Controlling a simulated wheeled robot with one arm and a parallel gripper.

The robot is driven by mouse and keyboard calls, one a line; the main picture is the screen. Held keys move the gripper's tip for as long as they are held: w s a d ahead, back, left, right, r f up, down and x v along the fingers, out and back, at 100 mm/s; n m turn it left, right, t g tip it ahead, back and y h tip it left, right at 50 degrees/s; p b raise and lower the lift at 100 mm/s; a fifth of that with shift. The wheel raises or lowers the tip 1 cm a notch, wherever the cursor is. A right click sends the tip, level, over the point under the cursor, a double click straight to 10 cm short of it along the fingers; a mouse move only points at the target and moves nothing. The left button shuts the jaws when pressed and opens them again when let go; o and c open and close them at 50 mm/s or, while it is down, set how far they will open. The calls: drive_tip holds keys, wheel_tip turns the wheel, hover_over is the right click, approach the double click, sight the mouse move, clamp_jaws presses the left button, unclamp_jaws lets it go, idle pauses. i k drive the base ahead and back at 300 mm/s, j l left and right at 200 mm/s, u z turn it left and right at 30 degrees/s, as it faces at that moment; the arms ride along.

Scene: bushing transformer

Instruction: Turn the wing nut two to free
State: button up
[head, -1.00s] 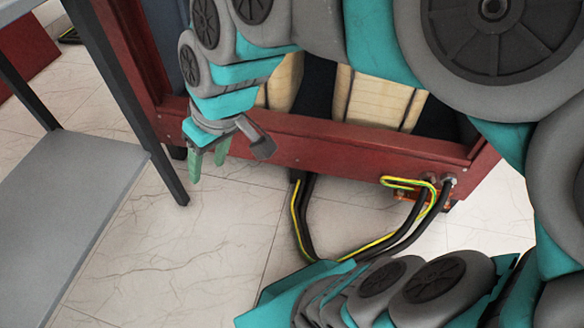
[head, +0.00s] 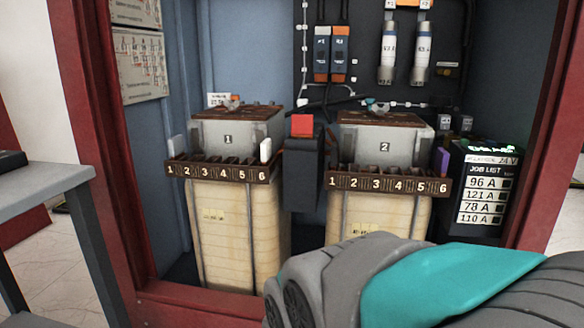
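Wing nut two (head: 379,107) is a small grey metal piece on the brown top plate (head: 385,118) of the block marked 2 (head: 384,147). It is too small to tell how its wings are turned. A similar wing nut (head: 232,105) sits on the top of the block marked 1 (head: 228,139), to the left. My gripper is out of view. Only a grey and teal part of my arm shows at the lower right, in front of the right block's lower body.
Numbered terminal strips (head: 226,173) run along the blocks' fronts. A dark post with a red top (head: 302,125) stands between them. Fuses (head: 389,52) hang on the back panel. A black job list box (head: 487,190) stands right. Red cabinet posts (head: 83,110) frame the opening; a grey table (head: 38,190) is left.

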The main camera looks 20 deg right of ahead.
sight(381, 111)
drive_tip(key=z, duration=1.15)
